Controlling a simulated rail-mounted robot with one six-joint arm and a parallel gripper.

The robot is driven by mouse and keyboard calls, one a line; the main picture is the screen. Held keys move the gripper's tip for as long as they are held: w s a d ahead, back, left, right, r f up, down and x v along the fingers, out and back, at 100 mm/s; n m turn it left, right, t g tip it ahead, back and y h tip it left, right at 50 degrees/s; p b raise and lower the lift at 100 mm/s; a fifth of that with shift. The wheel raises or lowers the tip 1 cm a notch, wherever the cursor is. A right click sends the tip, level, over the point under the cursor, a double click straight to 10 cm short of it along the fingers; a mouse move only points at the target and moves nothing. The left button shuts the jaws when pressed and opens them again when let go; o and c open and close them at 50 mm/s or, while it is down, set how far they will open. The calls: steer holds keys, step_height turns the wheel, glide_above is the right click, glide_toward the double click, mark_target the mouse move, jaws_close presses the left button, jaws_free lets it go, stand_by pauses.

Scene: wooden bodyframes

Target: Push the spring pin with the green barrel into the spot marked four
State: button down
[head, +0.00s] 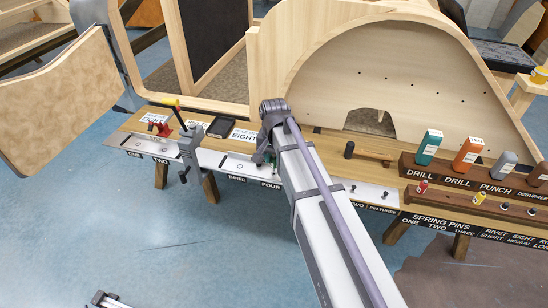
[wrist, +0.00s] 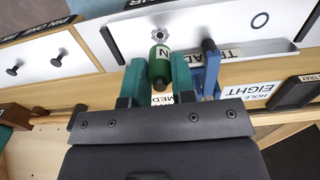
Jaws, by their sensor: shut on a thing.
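The spring pin with the green barrel (wrist: 159,66) sits between the teal fingers of my gripper (wrist: 157,72), which is shut on it. The barrel carries a white label. A white plate (wrist: 110,30) lies just beyond it. The plate has a ringed hole (wrist: 160,33) close to the pin's far end and below a cut-off label ending in UR. I cannot tell whether the pin touches the hole. In the head view my gripper (head: 268,156) is mostly hidden by my arm, above the plate by the FOUR label (head: 270,185).
A blue part with a dark knob (wrist: 208,48) stands close right of my fingers. Another ringed hole (wrist: 261,19) lies farther right. Red (head: 423,187) and yellow (head: 479,198) pins stand in the rack at right. A vise (head: 191,145) is at left.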

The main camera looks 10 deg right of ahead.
mark_target(274, 165)
steer(key=shift+f, duration=0.15)
steer(key=shift+f+b, duration=0.3)
steer(key=shift+b, duration=0.15)
steer(key=shift+f+b, duration=1.35)
steer(key=c, duration=0.9)
jaws_free()
steer(key=shift+o, duration=0.2)
step_height(274, 165, up, 11)
steer(key=p, duration=1.1)
steer(key=shift+r, duration=0.15)
steer(key=shift+f, duration=0.2)
steer(key=s+r+n+p, duration=0.3)
steer(key=s+n, duration=0.3)
steer(key=s, duration=1)
steer(key=shift+s+r, duration=0.2)
